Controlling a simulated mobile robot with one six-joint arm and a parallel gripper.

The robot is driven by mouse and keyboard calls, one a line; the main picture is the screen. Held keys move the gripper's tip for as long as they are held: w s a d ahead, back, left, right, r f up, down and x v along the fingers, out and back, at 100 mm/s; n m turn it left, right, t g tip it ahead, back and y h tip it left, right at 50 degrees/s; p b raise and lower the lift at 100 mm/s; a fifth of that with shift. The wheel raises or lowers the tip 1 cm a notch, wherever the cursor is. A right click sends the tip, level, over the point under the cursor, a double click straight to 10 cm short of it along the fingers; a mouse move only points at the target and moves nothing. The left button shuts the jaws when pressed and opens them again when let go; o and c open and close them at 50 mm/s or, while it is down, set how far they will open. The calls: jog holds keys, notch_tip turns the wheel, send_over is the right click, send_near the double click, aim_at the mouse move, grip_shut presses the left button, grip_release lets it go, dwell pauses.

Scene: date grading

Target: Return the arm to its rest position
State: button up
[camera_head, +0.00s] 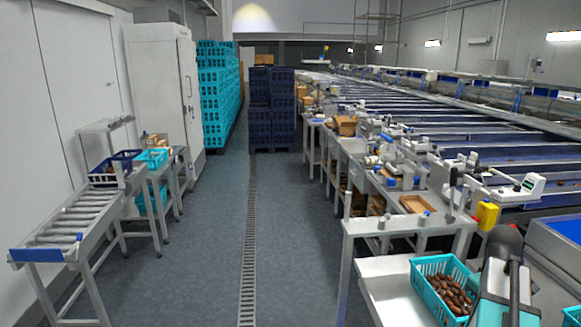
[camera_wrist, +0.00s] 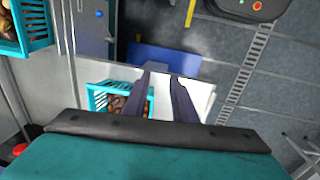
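My gripper (camera_wrist: 163,71) shows in the wrist view as two dark fingers with a gap between them. It is open and nothing is held in the gap. Behind the fingers is a pale bench surface with a teal crate of dates (camera_wrist: 92,101), partly hidden by the left finger. In the head view my grey and teal arm is at the lower right, beside a teal crate of brown dates (camera_head: 424,290) on the bench. The fingertips cannot be made out in the head view.
A bench (camera_head: 385,268) and long grading lines (camera_head: 400,120) fill the right side. A roller stand (camera_head: 75,220) and a white cabinet (camera_head: 160,85) are at left. Blue crate stacks (camera_head: 271,105) stand at the back. The aisle floor (camera_head: 205,240) is clear.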

jog(key=s+a+f+n+g+y+b, duration=0.15)
jog(key=a+f+n+g, duration=0.25)
jog(key=a+f, duration=2.1)
jog(key=s+a+f+m, duration=0.1)
jog(key=s+a+f, duration=0.3)
jog(key=s+f, duration=0.2)
jog(key=s+a+f+m+g, duration=0.1)
jog(key=s+a+f, duration=0.4)
jog(key=f, duration=0.5)
jog(key=s+a+f+m, duration=0.2)
jog(key=s+a+f, duration=0.3)
jog(key=s+f, duration=0.3)
jog(key=shift+s+m+g, duration=0.3)
jog(key=shift+s+g, duration=0.1)
jog(key=shift+s, duration=0.25)
jog(key=shift+o, duration=0.8)
